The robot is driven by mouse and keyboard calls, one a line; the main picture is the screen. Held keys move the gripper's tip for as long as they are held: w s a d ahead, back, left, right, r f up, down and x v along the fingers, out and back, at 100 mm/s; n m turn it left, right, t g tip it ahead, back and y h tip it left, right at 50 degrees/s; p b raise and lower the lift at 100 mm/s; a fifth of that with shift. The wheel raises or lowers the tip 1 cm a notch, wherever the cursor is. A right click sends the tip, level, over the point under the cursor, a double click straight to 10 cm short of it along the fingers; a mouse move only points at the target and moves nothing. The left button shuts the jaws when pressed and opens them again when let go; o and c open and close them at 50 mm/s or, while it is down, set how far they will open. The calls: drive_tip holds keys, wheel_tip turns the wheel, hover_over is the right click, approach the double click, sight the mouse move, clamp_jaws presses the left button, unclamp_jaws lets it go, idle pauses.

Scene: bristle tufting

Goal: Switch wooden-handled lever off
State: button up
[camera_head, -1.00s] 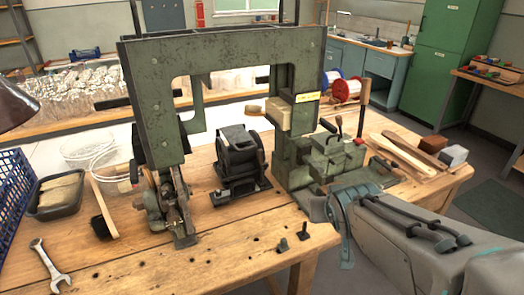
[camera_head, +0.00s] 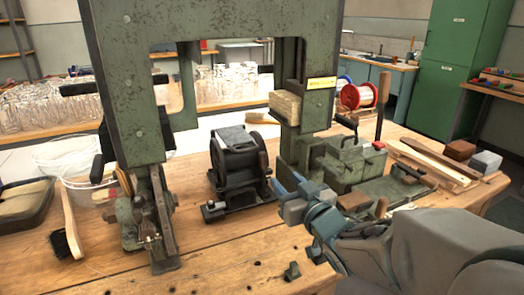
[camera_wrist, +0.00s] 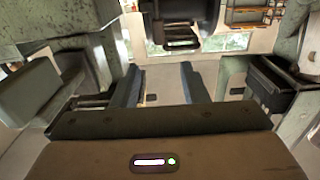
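My gripper (camera_head: 291,199) is in front of the machine's right column, low over the bench, to the left of and nearer than the lever. In the wrist view its two fingers (camera_wrist: 160,84) are apart with nothing between them, so it is open and empty.
A black motor-like unit (camera_head: 238,165) stands left of my gripper. The green frame (camera_head: 220,17) arches overhead. A wooden brush (camera_head: 65,225) lies at left. Wooden slats (camera_head: 432,160) and blocks lie at right. The front of the bench (camera_head: 220,255) is mostly clear.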

drive_tip(key=p, duration=0.7)
approach(264, 157)
drive_tip(key=shift+w, duration=0.5)
drive_tip(key=x, duration=0.8)
drive_tip(key=shift+w+a, duration=0.1)
drive_tip(key=shift+a, duration=0.15)
drive_tip(key=shift+b, duration=0.3)
clamp_jaws()
